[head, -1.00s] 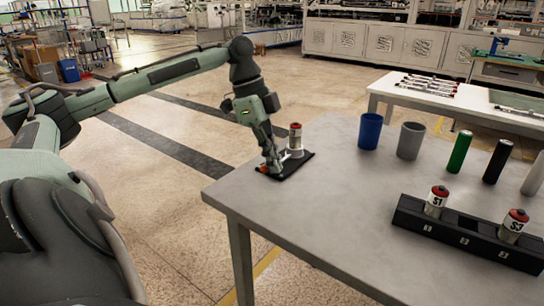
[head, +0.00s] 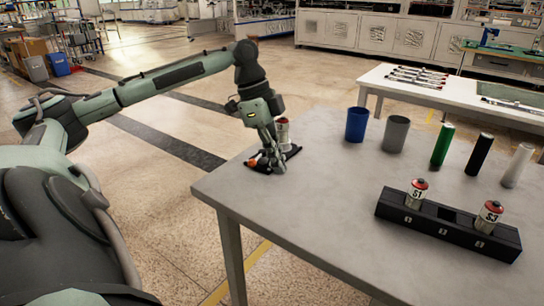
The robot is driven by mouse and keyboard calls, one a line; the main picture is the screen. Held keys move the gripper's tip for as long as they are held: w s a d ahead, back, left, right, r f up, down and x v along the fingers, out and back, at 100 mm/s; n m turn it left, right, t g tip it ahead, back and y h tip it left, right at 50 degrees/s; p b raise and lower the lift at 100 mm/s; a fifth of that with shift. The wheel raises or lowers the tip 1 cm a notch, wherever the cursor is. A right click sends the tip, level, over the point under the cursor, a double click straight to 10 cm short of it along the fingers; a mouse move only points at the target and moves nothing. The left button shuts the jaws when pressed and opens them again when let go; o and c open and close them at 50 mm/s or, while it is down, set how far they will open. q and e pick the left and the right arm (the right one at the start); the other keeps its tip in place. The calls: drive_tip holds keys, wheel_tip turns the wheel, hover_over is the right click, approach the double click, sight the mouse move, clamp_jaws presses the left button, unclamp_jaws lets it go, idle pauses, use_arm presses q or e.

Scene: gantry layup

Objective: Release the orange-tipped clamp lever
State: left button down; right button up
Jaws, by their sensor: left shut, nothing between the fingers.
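The orange-tipped clamp lever shows mainly as a small orange tip (head: 252,162) at the far left corner of the grey table, low over a black base plate (head: 292,153). A white canister with a red top (head: 283,124) stands upright on that plate, partly hidden behind my gripper. My left gripper (head: 268,164) points down just right of the orange tip, shut with nothing between its fingers. Its fingers hide most of the lever, and I cannot tell whether they touch it. My right gripper is not in view.
A black rack (head: 462,238) at the right of the grey table (head: 300,220) holds canisters S1 (head: 416,194) and S3 (head: 488,216). A blue cup (head: 356,125), a grey cup (head: 396,134) and green, black and white cylinders stand along the back. The table's middle is clear.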

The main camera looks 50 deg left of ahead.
use_arm(q)
drive_tip(key=v, duration=1)
drive_tip(key=shift+w, duration=0.2)
drive_tip(key=shift+a, duration=0.1)
